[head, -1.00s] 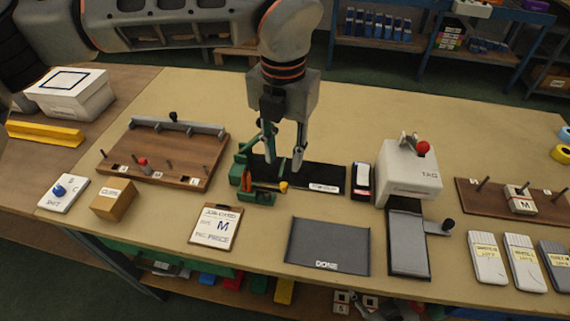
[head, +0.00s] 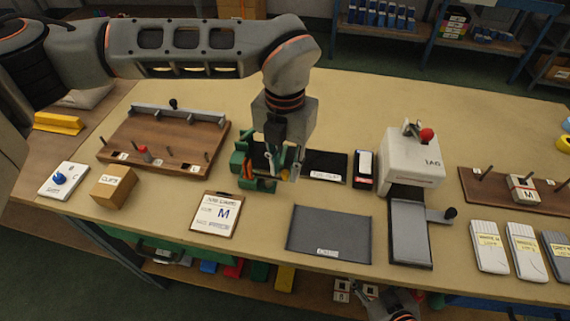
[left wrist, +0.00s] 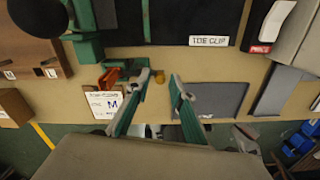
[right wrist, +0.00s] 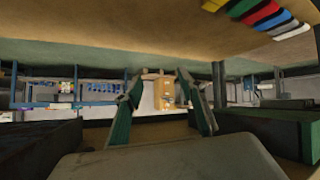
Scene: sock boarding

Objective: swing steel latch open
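The green fixture (head: 258,182) stands left of the black toe-clip tray, with an orange part and a small yellow knob (left wrist: 157,75). I cannot pick out a steel latch on it clearly; my left gripper (head: 284,174) covers much of it. My left gripper is low at the fixture, fingers apart; in the left wrist view the yellow knob shows between its fingertips, and I cannot tell if they touch it. A grey bar (head: 200,119) with a black knob runs along the back of the wooden pegboard. My right gripper (right wrist: 158,80) is open and empty, low at the table's front.
The pegboard (head: 130,139), box of clips (head: 114,188), job card (head: 204,218), dark done tray (head: 330,235) and white tag machine (head: 405,162) surround the fixture. Bare tabletop lies behind it.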

